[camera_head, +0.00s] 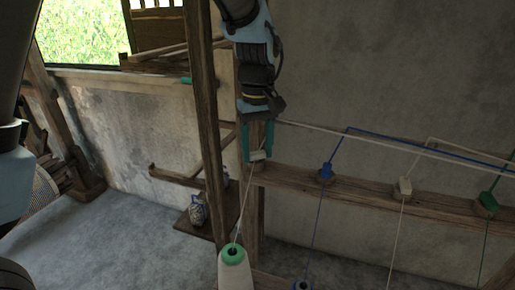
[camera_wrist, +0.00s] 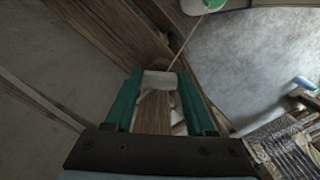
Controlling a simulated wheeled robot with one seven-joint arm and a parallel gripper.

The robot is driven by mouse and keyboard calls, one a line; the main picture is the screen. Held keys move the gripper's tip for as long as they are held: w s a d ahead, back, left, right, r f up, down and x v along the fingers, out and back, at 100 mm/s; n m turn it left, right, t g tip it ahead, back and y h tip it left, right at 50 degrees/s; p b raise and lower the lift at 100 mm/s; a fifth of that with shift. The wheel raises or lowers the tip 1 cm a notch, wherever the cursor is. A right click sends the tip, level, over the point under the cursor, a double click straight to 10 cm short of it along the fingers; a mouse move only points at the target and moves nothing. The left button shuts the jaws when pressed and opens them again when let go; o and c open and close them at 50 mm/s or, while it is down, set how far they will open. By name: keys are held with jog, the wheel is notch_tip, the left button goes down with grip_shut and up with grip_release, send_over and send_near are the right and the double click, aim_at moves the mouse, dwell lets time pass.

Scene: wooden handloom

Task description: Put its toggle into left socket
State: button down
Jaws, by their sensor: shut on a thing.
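My gripper (camera_head: 258,151) points down beside the upright post, at the left end of the wooden rail. Its green fingers are shut on a small white toggle (camera_wrist: 160,80); the toggle also shows in the head view (camera_head: 259,156). A pale thread runs from the toggle down to a white cone with a green top (camera_head: 235,275). The rail (camera_head: 350,195) carries a blue toggle (camera_head: 326,171), a white one (camera_head: 404,187) and a green one (camera_head: 487,202) to the right. I cannot make out the left socket; my gripper may hide it.
A tall wooden post (camera_head: 207,110) stands just left of my gripper. A small shelf (camera_head: 188,222) with a patterned jar (camera_head: 198,210) is lower left. Taut threads cross above the rail to the right. Bare wall lies behind.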

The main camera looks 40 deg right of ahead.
dwell(0.4)
grip_release()
dwell(0.4)
jog(key=shift+r, duration=0.15)
notch_tip(320, 180, up, 7)
jog(key=p, duration=0.6)
jog(key=shift+p, duration=0.35)
